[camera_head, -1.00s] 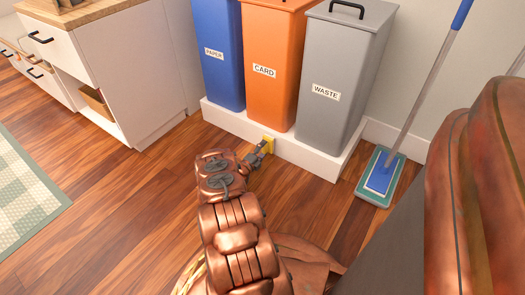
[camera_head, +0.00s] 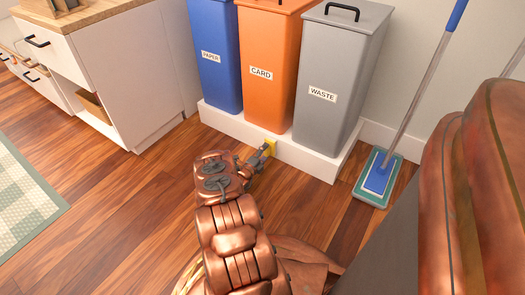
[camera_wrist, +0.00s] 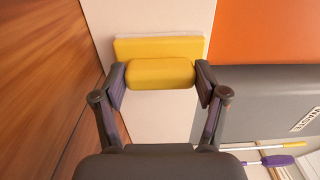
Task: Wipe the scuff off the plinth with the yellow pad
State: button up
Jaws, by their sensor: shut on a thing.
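The yellow pad (camera_wrist: 160,74) is between the two fingers of my gripper (camera_wrist: 160,80) in the wrist view, with its wide flat part towards the white plinth face. In the head view my gripper (camera_head: 265,151) is low at the front of the plinth (camera_head: 308,158), below the orange bin, and the yellow pad (camera_head: 270,144) shows at its tip. The pad is at or very near the plinth's front face; I cannot tell if it presses on it. No scuff shows; the pad and gripper hide part of the face.
Blue PAPER (camera_head: 215,55), orange CARD (camera_head: 267,70) and grey WASTE (camera_head: 335,80) bins stand on the plinth. A mop (camera_head: 379,178) leans at the right. A white cabinet (camera_head: 125,70) stands left, a checked rug (camera_head: 25,190) lies far left. Wooden floor (camera_head: 130,200) between is clear.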

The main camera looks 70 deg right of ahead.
jog(key=shift+s+a+p, duration=0.25)
jog(key=shift+s, duration=1.05)
jog(key=shift+s+a+p, duration=0.2)
jog(key=shift+s, duration=1.05)
jog(key=shift+s+a, duration=0.25)
jog(key=shift+s, duration=0.65)
jog(key=shift+s+a, duration=0.2)
jog(key=shift+s, duration=0.65)
